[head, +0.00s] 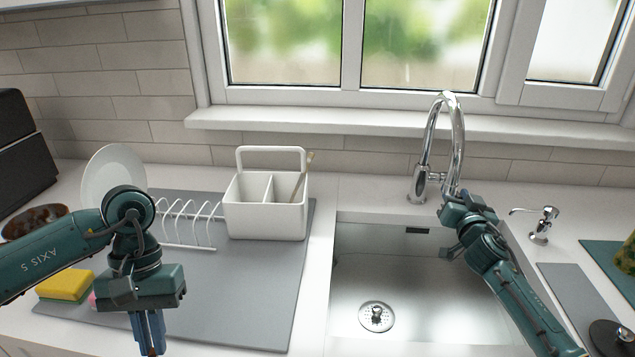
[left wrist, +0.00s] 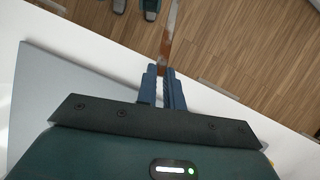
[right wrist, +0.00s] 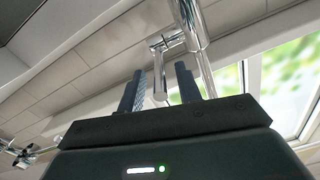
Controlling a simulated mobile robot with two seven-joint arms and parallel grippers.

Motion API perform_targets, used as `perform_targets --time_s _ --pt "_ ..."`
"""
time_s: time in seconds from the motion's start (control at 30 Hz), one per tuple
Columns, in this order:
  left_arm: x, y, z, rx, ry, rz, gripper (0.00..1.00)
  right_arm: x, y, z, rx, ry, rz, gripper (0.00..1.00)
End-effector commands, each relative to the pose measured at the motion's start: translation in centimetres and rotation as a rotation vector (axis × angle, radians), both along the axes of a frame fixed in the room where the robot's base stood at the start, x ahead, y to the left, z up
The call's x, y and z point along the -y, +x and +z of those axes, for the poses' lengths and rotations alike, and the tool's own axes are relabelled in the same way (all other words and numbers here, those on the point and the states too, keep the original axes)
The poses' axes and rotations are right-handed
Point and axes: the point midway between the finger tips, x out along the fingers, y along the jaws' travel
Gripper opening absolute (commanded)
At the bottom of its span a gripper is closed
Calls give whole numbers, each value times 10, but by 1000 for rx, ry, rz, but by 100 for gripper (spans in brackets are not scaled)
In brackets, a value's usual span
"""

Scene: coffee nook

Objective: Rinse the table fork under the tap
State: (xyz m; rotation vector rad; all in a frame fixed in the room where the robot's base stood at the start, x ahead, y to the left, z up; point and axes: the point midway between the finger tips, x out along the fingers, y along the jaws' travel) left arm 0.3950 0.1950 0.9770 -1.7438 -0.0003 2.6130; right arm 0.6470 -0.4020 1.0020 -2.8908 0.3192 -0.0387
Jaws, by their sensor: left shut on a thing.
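The chrome tap (head: 457,135) arches over the steel sink (head: 425,290); no water shows. My left gripper (head: 149,345) hangs at the counter's front, left of the sink. In the left wrist view, its fingers (left wrist: 163,72) are shut on a thin, brownish, shiny piece, apparently the table fork (left wrist: 168,45). Most of the fork is hidden or out of view.
A white caddy (head: 265,218) holding a thin utensil stands on the grey mat (head: 245,305). A plate (head: 112,170) stands by the white rack (head: 195,225). A yellow sponge (head: 65,285) lies at left. A soap dispenser (head: 543,225) stands right of the sink. The basin looks empty.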

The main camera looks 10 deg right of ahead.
Motion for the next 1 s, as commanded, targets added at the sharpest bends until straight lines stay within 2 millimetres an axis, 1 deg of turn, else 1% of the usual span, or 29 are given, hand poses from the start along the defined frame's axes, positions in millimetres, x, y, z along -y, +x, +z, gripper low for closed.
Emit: perform_targets --time_s 0.1,0.33,0.73,1.0 --pt "0 0 -1 0 0 0 0 1 3 0 -1 -1 0 34" --pt "0 0 0 0 0 0 0 1 3 0 -1 -1 0 34" --pt "0 0 -1 0 0 0 0 1 3 0 -1 0 0 1" --pt "0 0 -1 0 0 0 0 0 3 0 -1 0 -1 0"
